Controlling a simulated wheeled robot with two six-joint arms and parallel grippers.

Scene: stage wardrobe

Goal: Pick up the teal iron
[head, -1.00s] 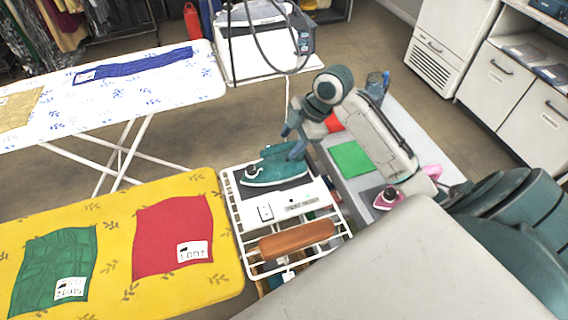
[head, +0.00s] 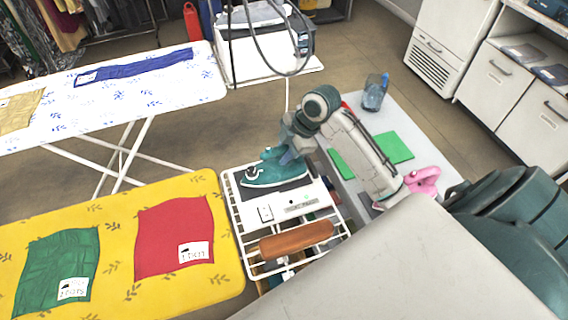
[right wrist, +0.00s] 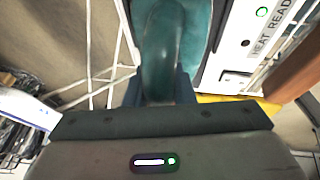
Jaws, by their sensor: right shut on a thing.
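The teal iron (head: 273,174) rests on the white rack (head: 233,213) beside the yellow ironing board in the head view. My right gripper (head: 285,156) reaches down onto the iron from the upper right and is shut on its handle. In the right wrist view, the iron's teal handle (right wrist: 163,45) runs between the dark blue fingers, and part of its teal body shows behind. The fingertips are mostly hidden in the head view. My left gripper is not in view.
The rack also holds a white panel and a brown wooden roll (head: 297,240). The yellow board (head: 115,228) carries a green and a red cloth.

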